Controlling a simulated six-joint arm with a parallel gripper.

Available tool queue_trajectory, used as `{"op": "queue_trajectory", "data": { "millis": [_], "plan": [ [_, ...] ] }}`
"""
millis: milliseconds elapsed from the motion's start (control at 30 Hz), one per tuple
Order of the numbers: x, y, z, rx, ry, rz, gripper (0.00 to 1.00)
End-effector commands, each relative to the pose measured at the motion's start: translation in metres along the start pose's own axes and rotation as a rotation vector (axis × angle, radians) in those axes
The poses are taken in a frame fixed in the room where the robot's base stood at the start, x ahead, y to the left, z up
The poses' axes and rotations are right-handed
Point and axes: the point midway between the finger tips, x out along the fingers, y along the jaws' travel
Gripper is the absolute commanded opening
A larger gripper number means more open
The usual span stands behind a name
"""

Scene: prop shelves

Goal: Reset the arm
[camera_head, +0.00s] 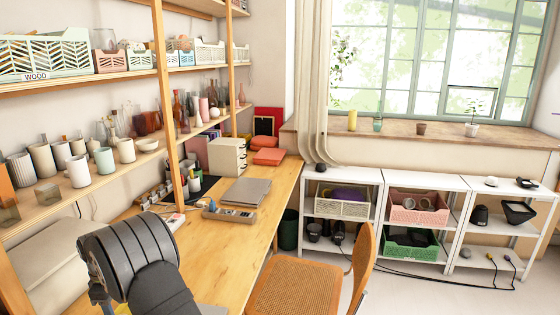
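My arm's dark ribbed links rise from the bottom left of the head view, over the near end of the wooden desk (222,262). My gripper cannot be made out; only the arm's links show. Whether it holds anything is hidden. The part of the desk behind the arm is also hidden.
Wooden shelves with vases and cups (78,171) stand close on the left. A grey laptop-like slab (245,192) and a beige drawer box (228,157) lie on the desk. A wicker chair (300,287) stands at its right. White shelves with crates (418,207) stand under the window.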

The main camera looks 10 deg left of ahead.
Motion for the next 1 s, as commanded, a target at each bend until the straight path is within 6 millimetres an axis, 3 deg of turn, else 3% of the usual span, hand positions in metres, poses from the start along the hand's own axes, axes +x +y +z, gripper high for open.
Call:
{"op": "queue_trajectory", "data": {
  "millis": [267,867,1000],
  "plan": [
    [-0.058,0.000,0.000,0.000,0.003,0.003,0.50],
    [0.066,-0.001,0.001,0.000,-0.002,-0.003,0.50],
    [0.038,0.001,-0.001,0.000,0.003,0.004,0.50]
  ]
}}
